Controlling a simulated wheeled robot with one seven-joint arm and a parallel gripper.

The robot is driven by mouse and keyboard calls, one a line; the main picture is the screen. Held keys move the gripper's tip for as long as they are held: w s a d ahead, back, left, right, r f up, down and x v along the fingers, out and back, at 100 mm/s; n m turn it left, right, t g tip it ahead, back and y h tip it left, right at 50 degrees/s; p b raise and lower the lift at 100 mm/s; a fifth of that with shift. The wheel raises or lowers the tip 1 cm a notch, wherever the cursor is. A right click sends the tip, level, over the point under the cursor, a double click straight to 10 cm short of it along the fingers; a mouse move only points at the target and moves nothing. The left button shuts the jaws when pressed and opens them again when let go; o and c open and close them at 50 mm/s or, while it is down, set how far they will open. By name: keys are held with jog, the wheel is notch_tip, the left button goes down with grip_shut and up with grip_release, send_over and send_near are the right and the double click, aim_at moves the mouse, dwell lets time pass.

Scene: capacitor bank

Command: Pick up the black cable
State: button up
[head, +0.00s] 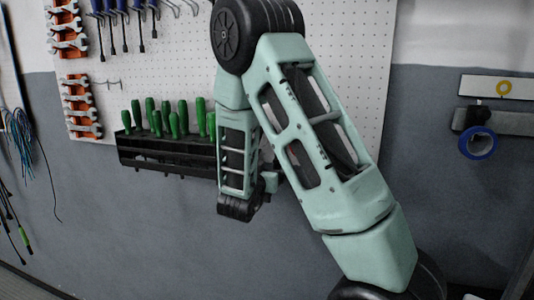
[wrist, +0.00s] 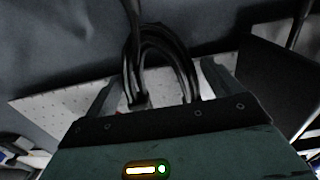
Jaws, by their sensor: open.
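The black cable (wrist: 165,48) shows in the wrist view as a bundle of looped strands, with one strand running up out of the top of the picture. My gripper (wrist: 160,86) is open, with one grey finger on each side of the loops. The loops lie between the fingers, and their lower ends pass behind the dark gripper body. I cannot tell whether either finger touches them. In the head view my arm bends down in front of the wall; I cannot make out the fingers or this cable there.
A white pegboard (head: 175,75) carries wrenches, screwdrivers and a black rack (head: 165,157) of green-handled tools, close to my forearm. Thin cables (head: 22,135) hang at the far left. Blue tape (head: 478,143) hangs at the right. A dark panel (wrist: 278,75) stands right of my gripper.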

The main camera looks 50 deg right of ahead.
jog(key=shift+w+d, duration=0.15)
jog(key=shift+d, duration=0.2)
jog(key=c, duration=1.1)
jog(key=shift+o, duration=0.2)
